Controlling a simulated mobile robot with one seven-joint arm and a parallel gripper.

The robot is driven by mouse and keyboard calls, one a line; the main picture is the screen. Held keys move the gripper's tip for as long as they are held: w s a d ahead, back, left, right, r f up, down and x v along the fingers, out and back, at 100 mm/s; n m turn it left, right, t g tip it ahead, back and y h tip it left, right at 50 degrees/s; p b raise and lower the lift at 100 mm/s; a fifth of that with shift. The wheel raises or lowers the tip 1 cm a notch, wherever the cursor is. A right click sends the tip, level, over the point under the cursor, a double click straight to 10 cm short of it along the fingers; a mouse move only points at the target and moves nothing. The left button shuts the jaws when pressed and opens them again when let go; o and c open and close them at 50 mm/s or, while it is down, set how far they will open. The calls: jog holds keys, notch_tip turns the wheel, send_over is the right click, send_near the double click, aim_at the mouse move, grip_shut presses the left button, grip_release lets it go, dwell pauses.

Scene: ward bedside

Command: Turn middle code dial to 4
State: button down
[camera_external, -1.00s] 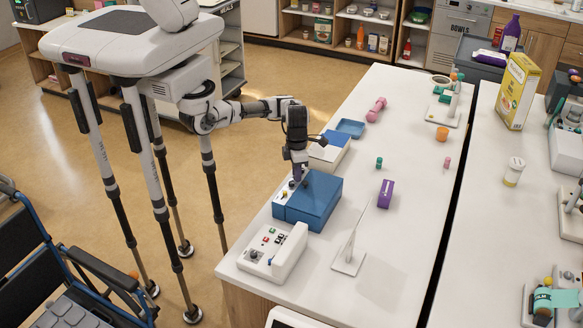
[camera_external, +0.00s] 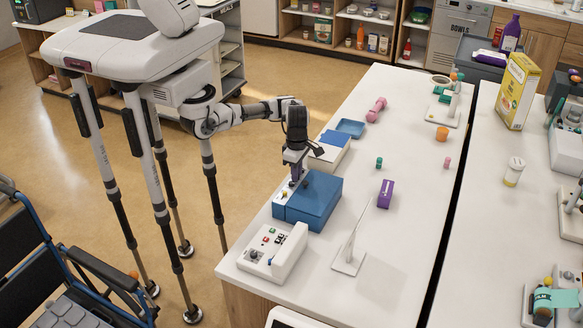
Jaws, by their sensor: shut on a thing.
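A blue box (camera_external: 318,203) stands on the white counter, with a pale panel (camera_external: 301,206) on its left side that carries small dials. My gripper (camera_external: 297,185) points down at this panel from above. It is shut on one of the small dials there; the dial is mostly hidden by the fingers. I cannot read any number on the dials at this size.
A white control box (camera_external: 283,258) with knobs and buttons stands in front of the blue box. A white stand (camera_external: 350,258) is to its right. A purple box (camera_external: 386,193), a blue tray (camera_external: 350,128) and a white-and-blue box (camera_external: 330,150) lie further back.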

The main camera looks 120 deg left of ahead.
dwell(0.4)
jog(key=c, duration=1.6)
grip_release()
notch_tip(320, 180, up, 14)
jog(key=shift+f, duration=0.1)
